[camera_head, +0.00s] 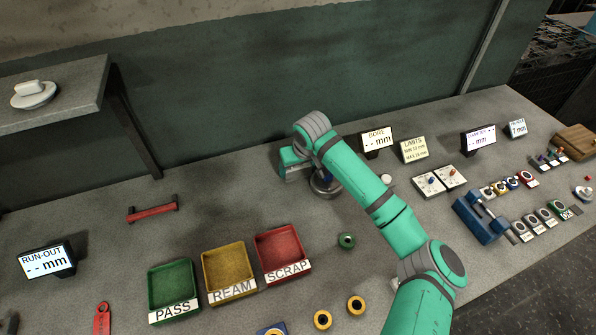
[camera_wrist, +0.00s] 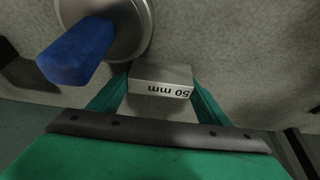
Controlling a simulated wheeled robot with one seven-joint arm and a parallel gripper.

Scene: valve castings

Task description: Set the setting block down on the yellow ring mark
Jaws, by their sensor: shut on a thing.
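In the head view my gripper (camera_head: 292,168) is at the back of the bench, beside a round dark metal base (camera_head: 325,184); the block cannot be made out there. The wrist view shows that round metal part (camera_wrist: 112,25) with a blue bar (camera_wrist: 77,50) just left of the block. I cannot make out a yellow ring mark on the bench in either view.
Green (camera_head: 173,287), yellow (camera_head: 228,272) and red (camera_head: 282,254) trays stand front left of my gripper. Displays (camera_head: 377,140) stand at the back right. Bench left of my gripper is mostly clear.

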